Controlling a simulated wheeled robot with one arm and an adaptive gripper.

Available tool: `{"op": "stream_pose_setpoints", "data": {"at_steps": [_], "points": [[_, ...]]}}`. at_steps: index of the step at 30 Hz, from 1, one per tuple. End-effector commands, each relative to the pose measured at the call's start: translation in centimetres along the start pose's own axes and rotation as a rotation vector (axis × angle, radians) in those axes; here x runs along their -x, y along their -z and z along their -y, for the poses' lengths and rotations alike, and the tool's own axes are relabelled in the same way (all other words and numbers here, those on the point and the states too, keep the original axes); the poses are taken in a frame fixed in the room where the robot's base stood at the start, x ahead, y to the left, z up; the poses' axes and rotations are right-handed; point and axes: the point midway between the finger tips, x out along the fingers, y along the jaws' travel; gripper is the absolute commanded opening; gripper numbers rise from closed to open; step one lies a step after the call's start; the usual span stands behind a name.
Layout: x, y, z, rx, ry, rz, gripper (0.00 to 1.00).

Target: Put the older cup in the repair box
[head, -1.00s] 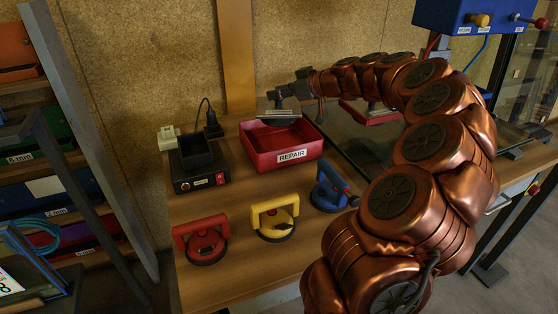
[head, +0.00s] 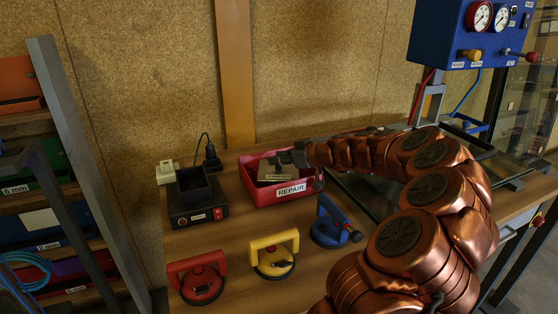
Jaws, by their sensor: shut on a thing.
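The red repair box (head: 262,193), labelled REPAIR, stands on the wooden bench. My gripper (head: 294,158) is at the box's back right, low over its opening. It is shut on a flat grey-tan piece (head: 276,172), which is tilted and lies within the box's outline. Whether this piece touches the box floor I cannot tell, and its shape does not show clearly which cup it is. My fingertips are small and partly hidden. Three handled suction cups stand in front of the box: red (head: 200,280), yellow (head: 273,253) and blue (head: 335,222).
A black device (head: 197,203) with a dark square holder stands left of the box, near a wall socket and cable. A glass frame (head: 365,195) lies right of the box under my arm. A blue gauge panel (head: 470,35) hangs at upper right. Shelves (head: 35,180) stand at left.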

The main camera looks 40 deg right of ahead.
Motion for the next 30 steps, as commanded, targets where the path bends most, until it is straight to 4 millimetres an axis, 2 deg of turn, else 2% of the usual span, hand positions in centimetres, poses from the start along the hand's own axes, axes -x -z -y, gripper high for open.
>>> {"op": "stream_pose_setpoints", "data": {"at_steps": [16, 17, 18, 24, 30], "points": [[-0.29, -0.64, 0.04, 0.002, 0.0, -0.001, 0.0], [-0.27, -0.6, 0.05, 0.002, 0.0, 0.0, 0.34], [-0.25, -0.55, 0.05, 0.002, 0.0, 0.0, 0.38], [-0.26, -0.57, 0.06, 0.002, 0.001, 0.0, 0.57], [-0.27, -0.57, 0.07, 0.002, 0.001, 0.0, 0.57]]}}
